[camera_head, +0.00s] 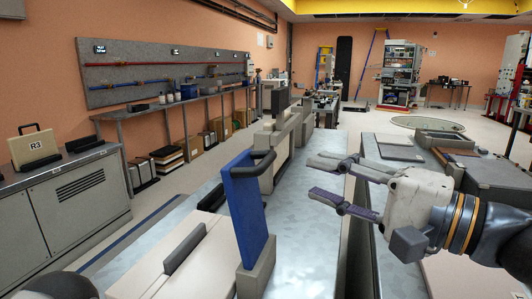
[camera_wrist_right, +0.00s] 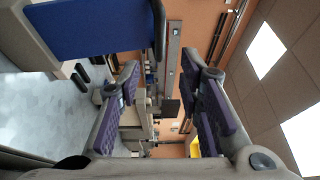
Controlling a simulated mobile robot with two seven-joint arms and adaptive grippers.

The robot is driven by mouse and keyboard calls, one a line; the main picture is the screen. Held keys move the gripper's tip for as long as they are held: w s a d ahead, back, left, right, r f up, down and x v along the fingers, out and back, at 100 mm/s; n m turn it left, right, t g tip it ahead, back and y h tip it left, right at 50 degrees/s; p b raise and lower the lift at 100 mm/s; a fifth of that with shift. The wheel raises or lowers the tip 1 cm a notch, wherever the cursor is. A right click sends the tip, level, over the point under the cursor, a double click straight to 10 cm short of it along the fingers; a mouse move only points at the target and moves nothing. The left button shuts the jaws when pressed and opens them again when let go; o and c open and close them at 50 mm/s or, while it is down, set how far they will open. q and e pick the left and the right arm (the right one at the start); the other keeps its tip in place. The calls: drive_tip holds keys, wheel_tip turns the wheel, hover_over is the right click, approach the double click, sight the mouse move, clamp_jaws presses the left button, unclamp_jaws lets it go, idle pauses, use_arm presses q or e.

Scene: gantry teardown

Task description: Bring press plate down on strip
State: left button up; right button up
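The blue press plate (camera_head: 243,208) stands upright, raised on edge, on a grey block at the near end of the metal bench. It has a black bar handle (camera_head: 254,168) along its top. Beside it on the left is a beige bed (camera_head: 190,268) with a dark grey bar on it. I cannot clearly make out the strip. My right gripper (camera_head: 313,177) is open and empty, to the right of the plate and apart from it. In the right wrist view the plate (camera_wrist_right: 95,27) and handle (camera_wrist_right: 159,28) show at upper left, outside the open fingers (camera_wrist_right: 160,68). My left gripper is not in view.
The metal bench (camera_head: 310,225) is clear right of the plate. Beige-grey machine blocks (camera_head: 283,140) stand behind it. Another bench with a grey tray (camera_head: 400,148) lies right, beneath my right arm. A case marked R3 (camera_head: 35,148) sits on a cabinet at left.

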sight(266, 158)
drive_tip(key=x, duration=1.1)
drive_tip(key=shift+s+a, duration=0.3)
drive_tip(key=shift+s, duration=0.05)
clamp_jaws()
